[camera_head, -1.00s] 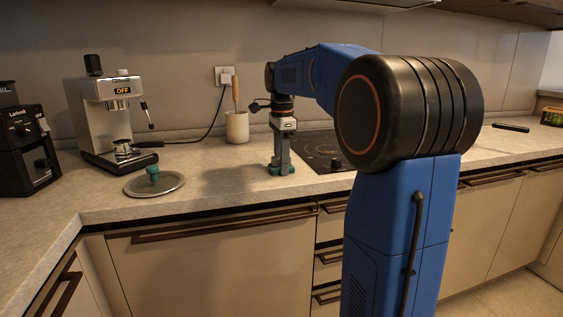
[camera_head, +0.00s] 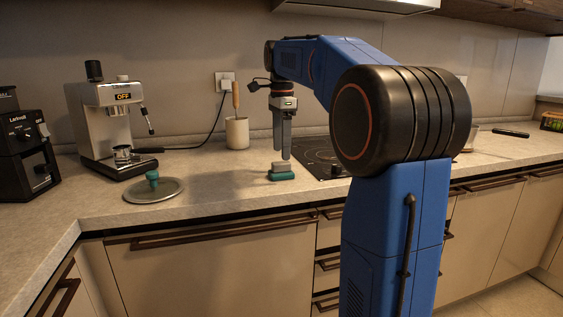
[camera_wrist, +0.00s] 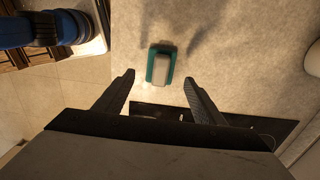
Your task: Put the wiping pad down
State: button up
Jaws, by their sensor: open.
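The wiping pad (camera_head: 282,172), teal with a light grey top, lies flat on the counter (camera_head: 225,185) just left of the black cooktop. It also shows in the wrist view (camera_wrist: 160,68), alone on the pale counter. My gripper (camera_head: 283,156) points down above the pad, apart from it. In the wrist view my gripper (camera_wrist: 160,80) has its two fingers spread wide with nothing between them.
The cooktop (camera_head: 318,152) is to the right. The counter between lid and pad is clear.

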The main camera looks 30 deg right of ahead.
aim_at(281, 162)
jog(key=shift+r, duration=2.5)
jog(key=s+a+f+n+t, duration=0.2)
jog(key=s+a+f+n, duration=0.8)
jog(key=s, duration=0.5)
jog(key=s+a+f+n+t, duration=0.1)
jog(key=s+a+f+n, duration=0.2)
jog(key=s+f+n, duration=0.2)
jog(key=s+a+f+n+t, duration=0.1)
jog(key=s+a+f+n, duration=0.1)
jog(key=s+f+n, duration=0.4)
jog(key=s+f, duration=0.4)
jog(key=f, duration=0.4)
jog(key=shift+a+f+t, duration=0.3)
jog(key=shift+a+t, duration=0.1)
jog(key=shift+o, duration=0.5)
